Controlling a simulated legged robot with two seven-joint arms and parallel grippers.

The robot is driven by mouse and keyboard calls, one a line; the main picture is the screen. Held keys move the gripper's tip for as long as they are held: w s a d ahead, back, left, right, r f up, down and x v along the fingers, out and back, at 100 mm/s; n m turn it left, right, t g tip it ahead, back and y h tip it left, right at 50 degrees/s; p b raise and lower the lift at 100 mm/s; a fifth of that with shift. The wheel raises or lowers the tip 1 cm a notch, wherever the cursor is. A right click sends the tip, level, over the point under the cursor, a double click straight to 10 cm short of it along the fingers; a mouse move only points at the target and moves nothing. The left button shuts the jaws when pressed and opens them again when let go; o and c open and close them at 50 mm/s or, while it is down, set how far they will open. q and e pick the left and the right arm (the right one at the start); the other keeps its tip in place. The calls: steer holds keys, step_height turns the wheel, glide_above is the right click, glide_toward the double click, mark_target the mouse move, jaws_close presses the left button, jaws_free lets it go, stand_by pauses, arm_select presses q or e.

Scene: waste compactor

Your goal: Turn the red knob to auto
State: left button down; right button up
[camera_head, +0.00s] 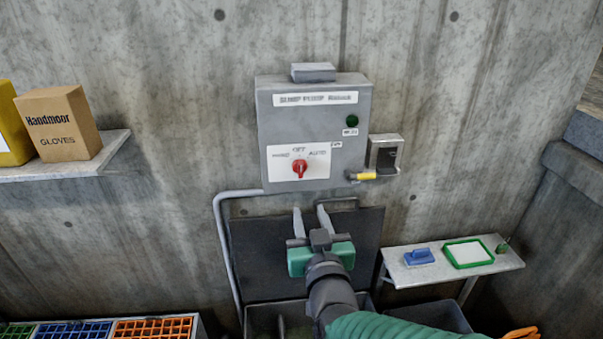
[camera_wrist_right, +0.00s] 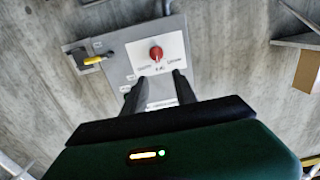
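The red knob (camera_head: 299,169) sits on a white label plate low on the grey control box (camera_head: 268,124). The plate has OFF at the top, AUTO at upper right and a blurred word at left. The knob looks roughly upright, towards OFF; its exact angle is hard to tell. My right gripper (camera_head: 310,211) is open and empty, below the box and apart from the knob. In the right wrist view the knob (camera_wrist_right: 156,53) shows just beyond the two spread fingers of the right gripper (camera_wrist_right: 159,82). My left gripper is not in view.
A yellow-handled item (camera_head: 362,176) and a small wall box (camera_head: 385,152) adjoin the control box at right. A shelf (camera_head: 75,171) with a gloves carton (camera_head: 57,123) is at left. A small shelf (camera_head: 453,265) is at lower right. The wall around the knob is clear.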

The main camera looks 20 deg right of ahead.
mark_target(301, 166)
steer(key=p+x, duration=0.1)
steer(key=x, duration=0.4)
steer(key=r+p+x, duration=0.1)
steer(key=x, duration=0.5)
steer(key=d+p+x, duration=0.1)
steer(key=p+x, duration=0.1)
steer(key=x, duration=0.4)
steer(key=shift+s+r, duration=0.15)
steer(key=shift+r, duration=0.05)
jaws_close()
